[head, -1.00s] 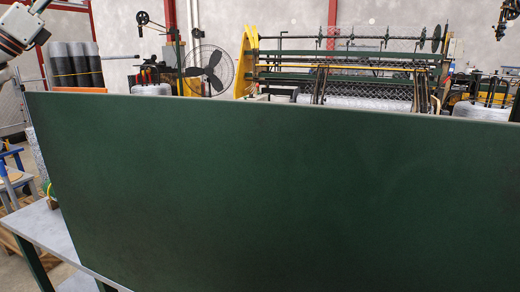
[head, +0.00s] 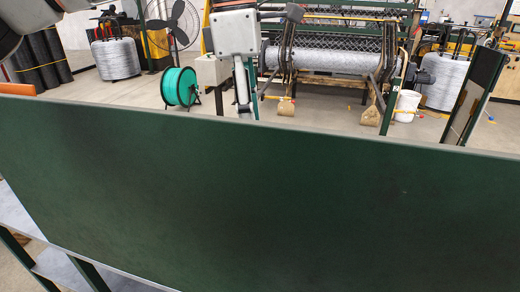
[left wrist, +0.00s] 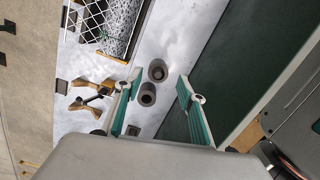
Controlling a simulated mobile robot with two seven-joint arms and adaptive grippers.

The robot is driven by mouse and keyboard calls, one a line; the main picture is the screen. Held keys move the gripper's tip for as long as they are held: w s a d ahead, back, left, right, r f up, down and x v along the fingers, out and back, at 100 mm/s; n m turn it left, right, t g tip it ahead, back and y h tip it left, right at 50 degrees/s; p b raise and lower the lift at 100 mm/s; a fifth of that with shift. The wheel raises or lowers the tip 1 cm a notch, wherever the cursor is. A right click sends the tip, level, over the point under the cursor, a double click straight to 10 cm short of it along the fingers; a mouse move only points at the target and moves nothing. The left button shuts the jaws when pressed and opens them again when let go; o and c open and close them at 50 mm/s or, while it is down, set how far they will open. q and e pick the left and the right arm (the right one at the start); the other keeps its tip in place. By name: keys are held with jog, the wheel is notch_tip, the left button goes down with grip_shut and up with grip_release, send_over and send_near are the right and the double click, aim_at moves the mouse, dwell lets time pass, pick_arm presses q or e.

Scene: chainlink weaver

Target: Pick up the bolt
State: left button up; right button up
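I cannot make out the bolt for certain in either view. In the left wrist view my left gripper (left wrist: 160,98) is open, its two teal-lined fingers apart with nothing held between them. Two short grey cylinders with dark hollow ends, an upper one (left wrist: 157,70) and a lower one (left wrist: 147,94), show beyond and between the fingers on a pale surface (left wrist: 190,35). In the head view a grey gripper body with a finger pointing down, apparently my left gripper (head: 246,95), shows over the green panel's top edge. My right gripper is not in view.
A large dark green panel (head: 270,200) fills the lower head view and hides what lies behind it. It also shows at right in the left wrist view (left wrist: 262,60). A green spool (head: 180,87), the weaving machine (head: 330,63) and a white bucket (head: 407,105) stand beyond.

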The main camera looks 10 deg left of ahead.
pick_arm(q)
jog(key=shift+a+f+n+y, duration=0.3)
jog(key=shift+a+f+y, duration=0.2)
jog(key=shift+y, duration=0.1)
jog(key=f, duration=0.7)
jog(key=shift+s+a+f+p, duration=0.25)
jog(key=shift+p, duration=0.05)
jog(key=shift+c, duration=0.5)
grip_shut()
